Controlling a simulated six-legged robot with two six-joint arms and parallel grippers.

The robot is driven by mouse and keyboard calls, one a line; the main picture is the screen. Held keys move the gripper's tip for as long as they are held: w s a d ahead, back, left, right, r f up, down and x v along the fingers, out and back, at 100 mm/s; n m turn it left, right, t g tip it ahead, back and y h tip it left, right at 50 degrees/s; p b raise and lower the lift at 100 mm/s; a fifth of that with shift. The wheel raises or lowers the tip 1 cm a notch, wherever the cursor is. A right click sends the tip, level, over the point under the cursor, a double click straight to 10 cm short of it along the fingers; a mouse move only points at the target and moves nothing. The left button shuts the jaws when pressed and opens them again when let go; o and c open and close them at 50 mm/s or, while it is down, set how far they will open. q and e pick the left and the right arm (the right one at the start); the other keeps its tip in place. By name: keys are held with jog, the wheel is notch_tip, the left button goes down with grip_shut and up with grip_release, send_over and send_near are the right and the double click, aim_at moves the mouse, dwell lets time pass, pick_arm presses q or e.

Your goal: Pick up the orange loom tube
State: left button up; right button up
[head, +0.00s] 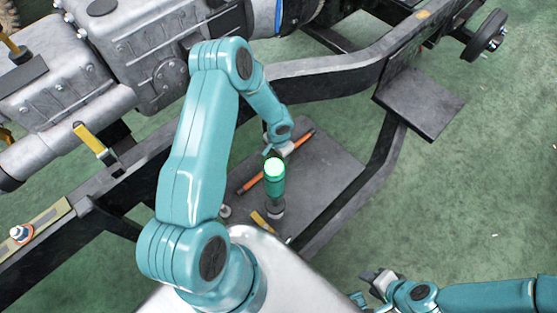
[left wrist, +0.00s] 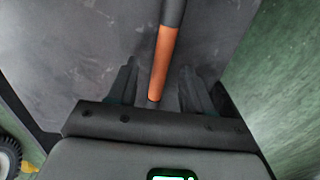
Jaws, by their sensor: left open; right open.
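The orange loom tube (head: 298,144) lies slantwise on a dark grey plate (head: 322,172). A dark section covers part of it in the left wrist view, where the orange part (left wrist: 162,62) runs between my two fingers. My right gripper (head: 368,284) is open and empty at the lower right, away from the tube.
Dark chassis rails (head: 345,70) run beside the plate. A grey engine and gearbox (head: 150,40) stand at upper left. Green floor at right is mostly clear.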

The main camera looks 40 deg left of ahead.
pick_arm(q)
jog(key=shift+f, duration=0.5)
jog(key=shift+c, duration=0.3)
grip_shut()
jog(key=shift+r, duration=0.1)
